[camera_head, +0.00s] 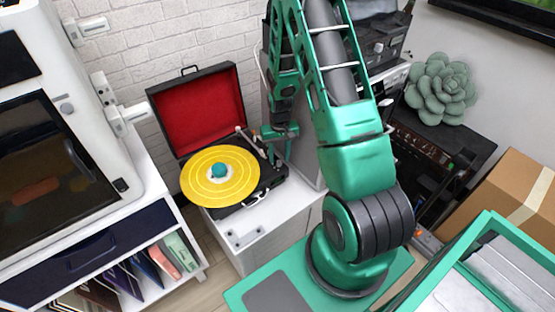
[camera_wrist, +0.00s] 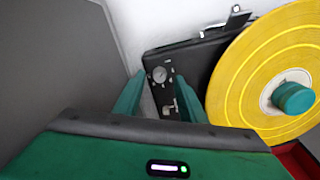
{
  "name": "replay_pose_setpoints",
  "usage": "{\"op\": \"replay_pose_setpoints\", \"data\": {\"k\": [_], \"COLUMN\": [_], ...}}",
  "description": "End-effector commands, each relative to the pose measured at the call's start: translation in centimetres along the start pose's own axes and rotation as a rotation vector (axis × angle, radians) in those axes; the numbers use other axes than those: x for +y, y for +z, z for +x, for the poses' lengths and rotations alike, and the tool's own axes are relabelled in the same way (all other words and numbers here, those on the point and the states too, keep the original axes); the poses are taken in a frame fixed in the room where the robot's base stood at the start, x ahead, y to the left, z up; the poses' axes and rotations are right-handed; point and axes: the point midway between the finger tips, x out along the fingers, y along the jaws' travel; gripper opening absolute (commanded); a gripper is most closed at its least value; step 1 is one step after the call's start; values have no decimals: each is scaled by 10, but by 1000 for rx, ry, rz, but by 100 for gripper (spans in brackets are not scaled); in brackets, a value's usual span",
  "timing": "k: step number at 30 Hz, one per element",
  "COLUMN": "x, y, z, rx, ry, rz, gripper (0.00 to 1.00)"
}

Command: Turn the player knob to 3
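The record player (camera_head: 277,186) is a black case with an open red-lined lid and a yellow record on it. It stands on a white cabinet. In the wrist view its black deck (camera_wrist: 197,62) carries a small panel with a round silver knob (camera_wrist: 160,74). The number the knob points to is too small to read. My gripper (camera_wrist: 160,90) has its two green fingers apart, with the knob showing in the gap. I cannot tell whether the fingers touch it. In the head view my gripper (camera_head: 280,131) is over the player's right side, and the knob is not visible there.
The yellow record (camera_head: 215,178) with its teal centre lies left of my gripper. The open red lid (camera_head: 203,110) rises behind. A grey cabinet side (camera_wrist: 60,60) is close by in the wrist view. The white cabinet's top (camera_head: 240,232) has free room in front.

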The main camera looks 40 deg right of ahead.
Motion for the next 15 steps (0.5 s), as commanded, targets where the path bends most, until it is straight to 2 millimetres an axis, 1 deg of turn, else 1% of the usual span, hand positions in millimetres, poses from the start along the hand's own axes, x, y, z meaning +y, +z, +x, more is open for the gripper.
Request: {"op": "replay_pose_setpoints", "data": {"k": [1, 3, 6, 15], "x": [0, 0, 0, 0], "y": [0, 0, 0, 0], "z": [6, 11, 15, 17], "rx": [-2, -1, 1, 1], "ry": [0, 0, 0, 0], "rz": [0, 0, 0, 1], "gripper": [37, 37, 37, 37]}}
